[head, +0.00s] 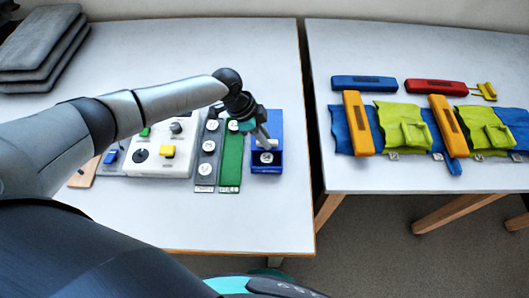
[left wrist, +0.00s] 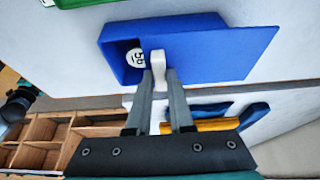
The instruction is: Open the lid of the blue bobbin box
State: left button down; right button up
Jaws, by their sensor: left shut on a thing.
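The blue bobbin box (head: 267,169) stands near the right edge of the left table, and it also shows in the left wrist view (left wrist: 113,58). Its flat blue lid (left wrist: 220,52) is slid along, away from the near end in the head view. The lid overhangs the box, and part of the inside is uncovered. A white numbered bobbin (left wrist: 136,58) shows in the opening. My left gripper (left wrist: 159,78) is shut on the lid's white knob (left wrist: 158,62). In the head view, my left gripper (head: 265,141) is over the box. My right gripper is not in view.
A green strip (head: 231,160) and a grey strip with white bobbins (head: 208,150) lie left of the box. A white machine (head: 160,160) stands further left. A gap separates this table from the right table (head: 370,180), which holds pouches and coloured bars.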

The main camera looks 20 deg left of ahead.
aim_at(270, 132)
pick_arm(q)
jog(key=w+b, duration=0.1)
jog(key=w, duration=0.1)
jog(key=w+a+b, duration=0.1)
jog(key=shift+f+b, duration=0.25)
jog(key=shift+b, duration=0.05)
jog(key=shift+w+a+r+b, duration=0.1)
jog(key=shift+w+r+b, duration=0.05)
jog(key=shift+w+b, duration=0.3)
jog(key=c, duration=0.8)
grip_release()
jog(key=shift+w+r, duration=0.1)
jog(key=p+v, duration=0.2)
jog(key=v, duration=1.3)
jog(key=shift+p, duration=0.3)
jog(key=shift+a, duration=0.1)
